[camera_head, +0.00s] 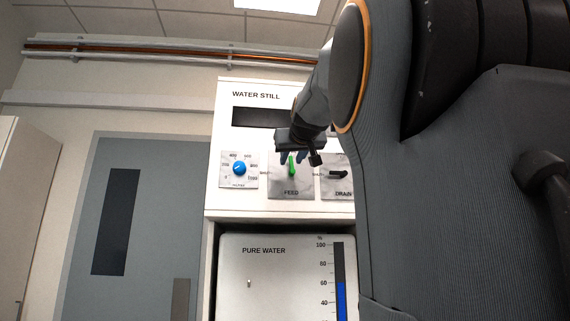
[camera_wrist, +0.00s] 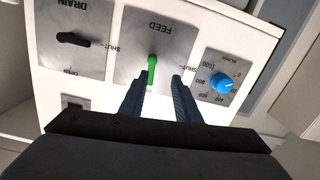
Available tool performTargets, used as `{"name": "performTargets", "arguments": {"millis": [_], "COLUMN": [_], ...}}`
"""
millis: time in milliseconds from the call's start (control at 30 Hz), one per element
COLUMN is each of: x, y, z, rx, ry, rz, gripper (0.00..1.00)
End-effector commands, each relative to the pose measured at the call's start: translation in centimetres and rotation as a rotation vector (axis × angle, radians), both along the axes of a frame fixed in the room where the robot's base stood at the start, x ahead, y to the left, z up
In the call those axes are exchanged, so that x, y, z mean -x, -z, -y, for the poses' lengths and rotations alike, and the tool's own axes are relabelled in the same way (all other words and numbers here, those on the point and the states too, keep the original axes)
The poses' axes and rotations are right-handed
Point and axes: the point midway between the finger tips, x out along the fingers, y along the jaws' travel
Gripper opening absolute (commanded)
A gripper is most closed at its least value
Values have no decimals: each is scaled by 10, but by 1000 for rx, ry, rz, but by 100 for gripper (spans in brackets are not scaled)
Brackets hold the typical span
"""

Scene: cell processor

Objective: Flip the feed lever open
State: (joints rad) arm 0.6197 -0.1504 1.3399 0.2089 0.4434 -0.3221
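The green feed lever (camera_head: 291,167) is on the white water still panel, on a grey plate marked FEED. It stands upright, pointing up, not toward the SHUT mark on its left. In the wrist view, turned upside down, the lever (camera_wrist: 152,70) points down the picture toward a mark that is mostly hidden. My gripper (camera_head: 294,156) is at the plate from above. In the wrist view its two fingers (camera_wrist: 156,90) are spread apart, one on each side of the lever's line, with visible gaps. Nothing is held.
A blue dial (camera_head: 239,168) is left of the feed plate. A black drain lever (camera_head: 338,173) lies roughly level on the right, close to my arm. A dark display strip (camera_head: 258,117) is above, and a pure water tank (camera_head: 270,275) with a blue level bar is below.

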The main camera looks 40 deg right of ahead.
Motion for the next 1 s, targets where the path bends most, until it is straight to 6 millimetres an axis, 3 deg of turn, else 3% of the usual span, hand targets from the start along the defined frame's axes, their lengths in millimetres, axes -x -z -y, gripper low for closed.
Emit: {"name": "performTargets", "arguments": {"millis": [100, 200, 600, 1000], "x": [14, 11, -38, -50], "y": [-26, -33, -32, -31], "z": [4, 7, 36, 44], "rx": [30, 37, 34, 35], "ry": [18, 21, 19, 20], "rz": [35, 42, 40, 42], "gripper": [30, 30, 30, 30]}}
